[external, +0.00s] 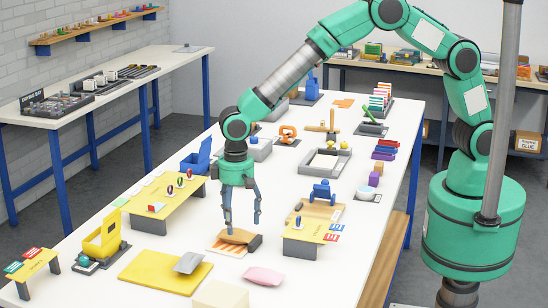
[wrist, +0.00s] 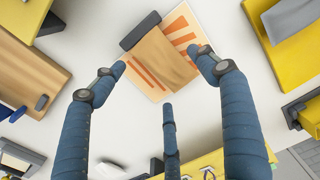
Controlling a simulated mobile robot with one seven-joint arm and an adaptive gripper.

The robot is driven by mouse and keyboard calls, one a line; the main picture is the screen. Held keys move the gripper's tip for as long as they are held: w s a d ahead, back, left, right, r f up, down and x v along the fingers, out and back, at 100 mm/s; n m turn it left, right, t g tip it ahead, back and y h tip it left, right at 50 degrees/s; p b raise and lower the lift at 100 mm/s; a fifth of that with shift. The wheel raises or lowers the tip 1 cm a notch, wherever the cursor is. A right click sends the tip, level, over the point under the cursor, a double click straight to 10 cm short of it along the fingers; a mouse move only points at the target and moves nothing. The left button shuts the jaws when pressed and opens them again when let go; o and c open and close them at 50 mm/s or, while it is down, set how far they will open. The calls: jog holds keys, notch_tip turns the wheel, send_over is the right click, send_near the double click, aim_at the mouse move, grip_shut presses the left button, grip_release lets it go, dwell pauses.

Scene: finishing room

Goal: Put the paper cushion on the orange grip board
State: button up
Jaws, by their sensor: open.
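A tan, paper-like cushion (external: 236,236) lies on a pale board with orange stripes (external: 215,246), which I take as the orange grip board. In the wrist view the cushion (wrist: 160,58) covers the board's middle, and orange stripes (wrist: 181,30) show on both sides of it. A dark grey block (wrist: 140,30) sits against the cushion's end, over the board's edge. My gripper (external: 243,226) points down over the cushion, open and empty. In the wrist view its fingers (wrist: 162,66) are spread to either side of the cushion; I cannot tell whether they touch it.
A yellow mat (external: 150,273) with a grey piece (external: 189,262) and a pink pillow-like piece (external: 263,276) lie near the front. Yellow raised stands (external: 160,205) (external: 310,230) flank my gripper. A wooden board with a blue tool (external: 322,193) is behind right. Bare white table lies between them.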

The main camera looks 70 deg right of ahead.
aim_at(238, 230)
notch_tip(238, 230, up, 10)
jog(key=p, duration=0.1)
jog(key=shift+r, duration=0.15)
dwell(0.8)
jog(key=shift+d+r, duration=0.1)
jog(key=s+d+r+t, duration=0.1)
jog(key=s+d+r, duration=0.4)
jog(key=d+r, duration=0.6)
jog(key=s+d+r+t, duration=0.1)
jog(key=s+d+r, duration=0.5)
jog(key=d+r, duration=0.45)
jog(key=s+d+r+t, duration=0.1)
jog(key=s+d, duration=0.7)
jog(key=s, duration=0.4)
jog(key=s+d+r+t, duration=0.2)
jog(key=s+d, duration=0.6)
jog(key=s, duration=0.4)
jog(key=shift+s+d+t, duration=0.15)
jog(key=shift+d+t, duration=0.15)
